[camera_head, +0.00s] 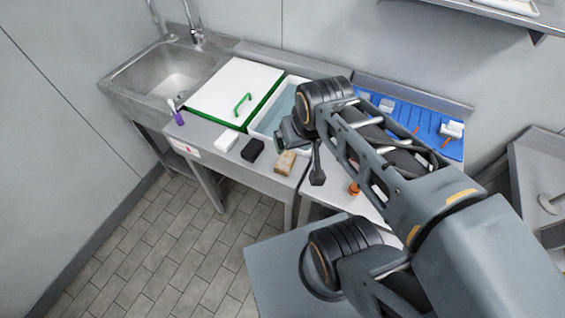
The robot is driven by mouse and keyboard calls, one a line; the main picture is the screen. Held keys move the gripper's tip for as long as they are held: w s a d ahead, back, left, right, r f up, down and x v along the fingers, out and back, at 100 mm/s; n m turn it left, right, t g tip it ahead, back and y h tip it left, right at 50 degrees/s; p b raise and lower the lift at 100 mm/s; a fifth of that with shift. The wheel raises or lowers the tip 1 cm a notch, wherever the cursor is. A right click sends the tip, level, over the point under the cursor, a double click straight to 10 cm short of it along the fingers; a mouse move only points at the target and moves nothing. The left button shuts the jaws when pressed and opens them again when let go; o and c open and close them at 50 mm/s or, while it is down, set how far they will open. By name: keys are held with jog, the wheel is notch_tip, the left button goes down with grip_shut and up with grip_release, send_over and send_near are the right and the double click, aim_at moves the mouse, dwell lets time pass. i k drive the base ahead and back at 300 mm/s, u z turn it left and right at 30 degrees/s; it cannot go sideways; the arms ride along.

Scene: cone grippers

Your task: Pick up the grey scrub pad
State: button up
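A dark block (252,150), nearly black, lies on the front edge of the steel counter, between a white block and a tan block. It may be the grey scrub pad, but its colour looks closer to black than grey. Small grey pieces (386,105) also lie on the blue mat behind my arm; I cannot tell what they are. My gripper (317,177) points down near the counter's front edge, right of the tan block and apart from the dark block. It shows as a small dark shape, and its fingers cannot be told apart.
A white block (227,140) and a tan block (286,162) flank the dark block. Behind are a green-edged white board (235,85), a water-filled tub (278,108) and a sink (165,80). A purple-handled brush (178,116) lies left. An orange item (353,188) is beside my arm.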

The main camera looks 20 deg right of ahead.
aim_at(285, 161)
jog(key=k, duration=0.5)
jog(key=u, duration=1.9)
jog(key=i, duration=1.9)
jog(key=z, duration=3.15)
